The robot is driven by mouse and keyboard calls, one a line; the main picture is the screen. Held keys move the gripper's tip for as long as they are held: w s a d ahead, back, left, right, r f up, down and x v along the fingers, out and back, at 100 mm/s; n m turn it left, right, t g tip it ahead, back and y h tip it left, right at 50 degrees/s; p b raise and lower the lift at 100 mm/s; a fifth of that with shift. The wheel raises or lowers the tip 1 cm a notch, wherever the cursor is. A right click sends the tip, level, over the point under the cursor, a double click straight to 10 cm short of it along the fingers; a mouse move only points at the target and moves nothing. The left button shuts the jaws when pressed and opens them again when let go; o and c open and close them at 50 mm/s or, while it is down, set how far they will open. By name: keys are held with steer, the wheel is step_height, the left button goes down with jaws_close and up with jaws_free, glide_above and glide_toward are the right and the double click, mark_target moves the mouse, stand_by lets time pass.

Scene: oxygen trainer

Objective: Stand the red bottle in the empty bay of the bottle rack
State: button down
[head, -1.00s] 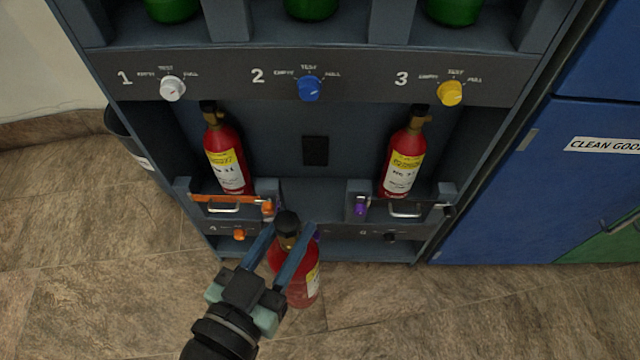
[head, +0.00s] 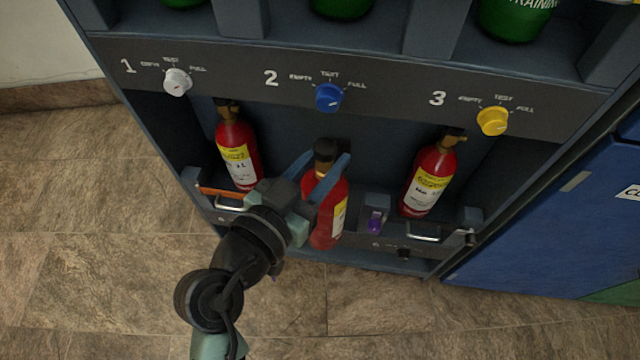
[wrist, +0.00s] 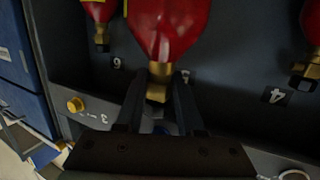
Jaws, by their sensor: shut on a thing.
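The red bottle (head: 326,215) is upright with a yellow-white label. My gripper (head: 322,165) is shut on its neck, below the black cap. In the wrist view the brass neck of the bottle (wrist: 160,78) sits between the two dark fingers (wrist: 158,105). The bottle rack (head: 230,97) has its empty bay (head: 375,150) in the middle, between two standing red bottles. The held bottle is at the front of this bay and covers much of it. I cannot tell whether its base clears the shelf's front edge. A plate 5 (wrist: 185,75) shows partly behind the neck.
A left bottle (head: 237,155) and a right bottle (head: 430,180) stand in the side bays, behind low fronts with handles. A purple latch (head: 375,220) is close right of the held bottle. The knob panel overhangs above. A blue cabinet (head: 560,230) stands at right.

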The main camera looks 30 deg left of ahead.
steer(key=shift+w+a+f+b, duration=0.5)
steer(key=shift+w+b, duration=0.4)
steer(key=shift+w, duration=0.9)
steer(key=shift+w+a+f+b, duration=0.5)
steer(key=shift+w+b, duration=0.35)
steer(key=shift+w, duration=0.9)
steer(key=shift+w+a+f+b, duration=0.5)
steer(key=shift+w+b, duration=0.4)
steer(key=shift+w, duration=0.9)
steer(key=c, duration=1)
jaws_free()
steer(key=shift+f, duration=0.4)
steer(key=o, duration=0.5)
